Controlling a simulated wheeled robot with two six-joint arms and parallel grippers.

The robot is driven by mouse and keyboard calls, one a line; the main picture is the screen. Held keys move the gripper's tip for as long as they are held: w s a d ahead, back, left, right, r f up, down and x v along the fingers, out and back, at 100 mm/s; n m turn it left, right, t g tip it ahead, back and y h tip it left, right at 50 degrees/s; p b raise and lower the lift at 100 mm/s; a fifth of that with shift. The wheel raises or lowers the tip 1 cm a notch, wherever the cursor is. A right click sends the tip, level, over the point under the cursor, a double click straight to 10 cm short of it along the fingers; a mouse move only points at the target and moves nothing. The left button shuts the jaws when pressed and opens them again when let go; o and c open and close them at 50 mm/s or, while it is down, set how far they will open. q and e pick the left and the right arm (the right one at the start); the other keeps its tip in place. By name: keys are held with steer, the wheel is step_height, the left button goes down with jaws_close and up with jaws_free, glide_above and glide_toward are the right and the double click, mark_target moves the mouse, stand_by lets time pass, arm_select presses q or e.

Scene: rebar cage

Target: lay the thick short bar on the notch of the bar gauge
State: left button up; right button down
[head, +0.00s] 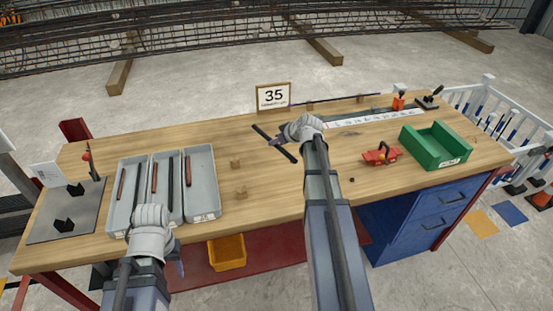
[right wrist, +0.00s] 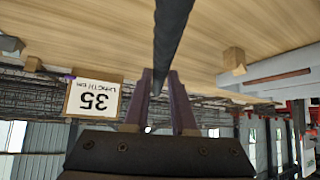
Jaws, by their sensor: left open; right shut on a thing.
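My right gripper (head: 280,141) is shut on a dark bar (head: 262,133) and holds it above the middle of the table. The bar also runs between the two purple fingers in the right wrist view (right wrist: 173,35). At the left end of the table, a grey plate (head: 45,230) carries two black blocks (head: 70,207) and an upright post with a red part. The blocks may be the bar gauge; the notch is too small to make out. My left gripper (head: 179,262) is open and low in front of the trays, partly hidden by its wrist.
Three grey trays (head: 198,155) beside the plate hold several reddish and dark bars. Small wooden blocks (head: 240,192) stand mid-table. A 35 sign (head: 273,97), a white ruled strip (head: 375,118), a red tool (head: 380,154) and a green bin (head: 436,149) lie further back or right.

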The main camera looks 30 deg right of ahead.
mark_target(286, 151)
steer(key=shift+f+b, duration=2.6)
steer(key=shift+f, duration=0.55)
steer(key=shift+f, duration=0.15)
steer(key=c, duration=0.7)
jaws_free()
steer(key=shift+c, duration=0.2)
steer(key=shift+s+r, duration=0.15)
steer(key=shift+r, duration=0.25)
steer(key=p+v, duration=0.7)
steer(key=v, duration=0.3)
steer(key=shift+s+r+p, duration=0.1)
steer(key=shift+p, duration=0.25)
steer(key=shift+s+d+r+p, duration=0.15)
steer(key=shift+s+r+p, duration=0.25)
steer(key=shift+s, duration=0.15)
